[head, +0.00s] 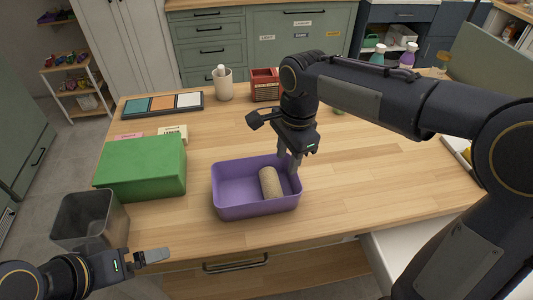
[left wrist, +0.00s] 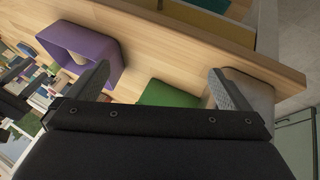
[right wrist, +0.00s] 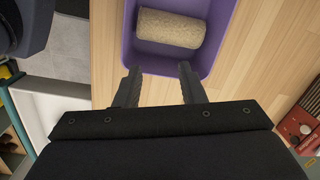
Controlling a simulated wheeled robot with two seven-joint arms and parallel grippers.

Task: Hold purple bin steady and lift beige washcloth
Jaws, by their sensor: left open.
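The purple bin (head: 230,207) sits on the wooden table near its front edge. The beige washcloth (head: 270,184) is rolled up and lies inside the bin, toward its right side. The right wrist view shows the washcloth (right wrist: 170,27) in the bin (right wrist: 131,45). My right gripper (head: 289,164) points down at the bin's back right corner. Its fingers are apart with nothing between them; whether they touch the bin is unclear. My left gripper (head: 155,256) is open and empty, low at the front left, apart from the bin (left wrist: 85,45).
A green box (head: 140,168) stands left of the purple bin, with a dark grey bin (head: 90,220) at the table's front left. A swatch tray (head: 160,104), white cup (head: 223,86) and red container (head: 265,84) stand farther back. The tabletop right of the purple bin is clear.

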